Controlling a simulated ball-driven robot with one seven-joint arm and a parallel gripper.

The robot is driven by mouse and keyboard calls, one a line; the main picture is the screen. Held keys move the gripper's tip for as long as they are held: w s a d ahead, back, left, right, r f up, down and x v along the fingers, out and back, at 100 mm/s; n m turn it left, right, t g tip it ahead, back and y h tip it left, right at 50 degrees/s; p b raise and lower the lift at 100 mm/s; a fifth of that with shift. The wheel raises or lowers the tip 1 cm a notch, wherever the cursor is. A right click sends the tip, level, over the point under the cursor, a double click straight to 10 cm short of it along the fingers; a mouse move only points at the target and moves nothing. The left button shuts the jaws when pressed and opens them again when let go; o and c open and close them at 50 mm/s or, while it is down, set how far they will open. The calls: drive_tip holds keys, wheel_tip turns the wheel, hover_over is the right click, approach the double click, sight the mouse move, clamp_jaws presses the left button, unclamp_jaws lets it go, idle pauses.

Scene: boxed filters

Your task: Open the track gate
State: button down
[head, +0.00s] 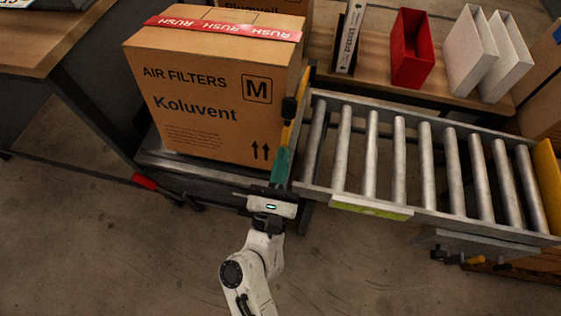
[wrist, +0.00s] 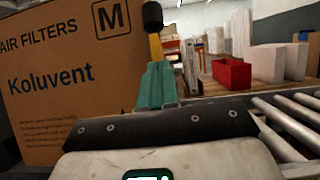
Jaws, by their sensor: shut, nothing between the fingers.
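The track gate (head: 302,92) is a narrow yellow piece standing at the left end of the roller track, between the rollers and a large carton. It has a dark knob (head: 289,108). In the wrist view the black knob (wrist: 152,16) sits above a yellow strip of the gate (wrist: 156,46). My gripper (head: 284,153) has teal fingers, shut and empty, reaching up to the near side of the gate. In the wrist view the fingers (wrist: 157,68) stand just in front of the yellow strip and partly hide it. I cannot tell whether they touch.
The air filter carton (head: 205,95) with red tape sits on a dark platform left of the gate. The roller track (head: 420,165) runs right to a yellow end plate (head: 547,178). Behind it, a bench holds a red bin (head: 411,50) and white holders. The near floor is clear.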

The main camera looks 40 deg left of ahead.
sight(289, 120)
drive_tip(key=shift+w+a+r+p, duration=0.2)
drive_tip(key=shift+r+p, duration=0.25)
drive_tip(key=shift+r, duration=0.3)
drive_tip(key=shift+w+a+r+p, duration=0.1)
drive_tip(key=shift+w+r+p, duration=0.25)
drive_tip(key=shift+r, duration=0.35)
drive_tip(key=shift+w+a+r+p, duration=0.2)
drive_tip(key=shift+r+p, duration=0.3)
drive_tip(key=shift+r, duration=0.25)
